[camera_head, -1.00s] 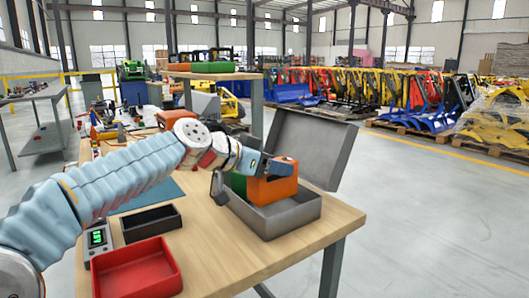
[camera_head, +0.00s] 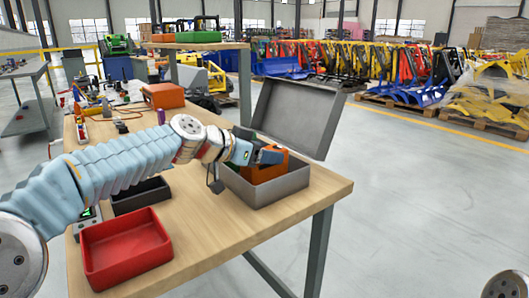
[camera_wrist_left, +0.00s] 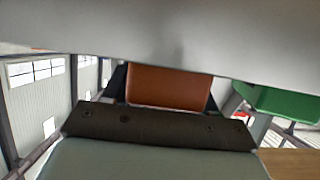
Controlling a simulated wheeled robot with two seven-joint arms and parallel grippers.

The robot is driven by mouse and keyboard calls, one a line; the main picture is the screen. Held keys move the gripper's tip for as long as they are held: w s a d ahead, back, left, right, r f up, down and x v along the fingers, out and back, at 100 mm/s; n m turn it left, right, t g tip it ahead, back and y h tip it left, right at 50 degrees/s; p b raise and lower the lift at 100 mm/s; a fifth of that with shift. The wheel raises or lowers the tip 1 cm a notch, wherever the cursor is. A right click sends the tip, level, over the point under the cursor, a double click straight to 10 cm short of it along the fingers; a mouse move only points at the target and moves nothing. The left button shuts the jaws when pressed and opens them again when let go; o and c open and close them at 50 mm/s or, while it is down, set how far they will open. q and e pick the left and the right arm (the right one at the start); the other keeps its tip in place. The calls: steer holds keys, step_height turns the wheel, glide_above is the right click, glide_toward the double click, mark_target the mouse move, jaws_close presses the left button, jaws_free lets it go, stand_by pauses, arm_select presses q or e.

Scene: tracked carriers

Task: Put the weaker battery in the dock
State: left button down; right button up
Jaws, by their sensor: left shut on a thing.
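My left gripper (camera_head: 268,156) is shut on an orange block-shaped thing (camera_head: 275,170), likely a battery, and holds it within the opening of a grey case (camera_head: 285,187). The orange thing also shows in the left wrist view (camera_wrist_left: 170,88), just past the dark gripper edge (camera_wrist_left: 160,125). I cannot tell whether it touches the case floor. A green thing (camera_wrist_left: 285,105) shows at the right of the wrist view. Which battery is weaker cannot be read here, and I cannot make out a dock for certain. My right gripper is not in view.
The case's lid (camera_head: 300,115) stands open behind it. A red tray (camera_head: 125,250) and a black tray (camera_head: 125,203) lie on the wooden table (camera_head: 225,235), beside a partly hidden meter with a green display (camera_head: 88,212). An orange box (camera_head: 163,95) stands farther back.

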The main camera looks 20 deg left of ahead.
arm_select(q)
steer(key=shift+c, duration=1.6)
jaws_free()
steer(key=shift+r, duration=0.1)
steer(key=b+v, duration=0.2)
steer(key=v, duration=1)
